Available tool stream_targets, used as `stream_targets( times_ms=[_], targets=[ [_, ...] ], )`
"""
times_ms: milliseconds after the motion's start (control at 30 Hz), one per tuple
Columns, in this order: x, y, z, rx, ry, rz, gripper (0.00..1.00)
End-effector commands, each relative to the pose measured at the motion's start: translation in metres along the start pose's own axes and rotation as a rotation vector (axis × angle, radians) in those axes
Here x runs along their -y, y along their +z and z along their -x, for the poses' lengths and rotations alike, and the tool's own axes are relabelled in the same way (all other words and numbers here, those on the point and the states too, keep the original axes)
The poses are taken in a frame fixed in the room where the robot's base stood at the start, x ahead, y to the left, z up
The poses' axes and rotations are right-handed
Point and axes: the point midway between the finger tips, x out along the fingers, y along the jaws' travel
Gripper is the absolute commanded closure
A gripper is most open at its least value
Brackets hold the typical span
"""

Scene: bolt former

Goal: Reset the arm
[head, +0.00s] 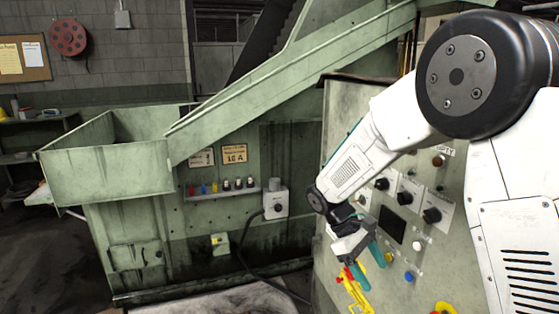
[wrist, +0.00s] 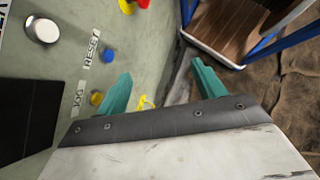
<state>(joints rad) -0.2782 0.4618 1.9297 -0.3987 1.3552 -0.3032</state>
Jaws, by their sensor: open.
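My gripper (head: 366,266) hangs at the end of my white arm, in front of the green control panel (head: 440,255) in the head view. Its two teal fingers stand apart in the wrist view (wrist: 160,85), with nothing held between them. The panel carries black knobs, a dark screen (head: 392,229) and coloured buttons. In the wrist view a blue button (wrist: 108,56) sits by the RESET label (wrist: 91,50), and a yellow button (wrist: 97,98) sits by the JOG label, close to the left finger.
A yellow and red object (head: 356,290) is below my gripper at the panel's edge. A green machine with a hopper (head: 105,180) and sloping chute stands left. A grey switch box (head: 276,203) has a cable. A blue-framed wooden-topped stand (wrist: 232,25) is at the wrist view's upper right.

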Motion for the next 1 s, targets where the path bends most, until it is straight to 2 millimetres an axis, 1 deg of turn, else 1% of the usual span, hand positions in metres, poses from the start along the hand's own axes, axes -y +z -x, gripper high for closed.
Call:
stream_targets(
  times_ms=[33,200,400,500,700,800,900,1000],
  targets=[
    [0.006,0.022,0.005,-0.039,-0.023,-0.055,0.31],
    [0.033,0.083,0.012,-0.152,-0.112,-0.237,0.31],
    [0.069,0.146,0.011,-0.283,-0.213,-0.426,0.31],
    [0.087,0.173,0.007,-0.348,-0.257,-0.508,0.31],
    [0.123,0.217,-0.005,-0.484,-0.326,-0.637,0.31],
    [0.138,0.236,-0.011,-0.553,-0.341,-0.679,0.31],
    [0.147,0.251,-0.015,-0.615,-0.339,-0.716,0.31],
    [0.149,0.264,-0.013,-0.668,-0.324,-0.747,0.31]
  ],
)
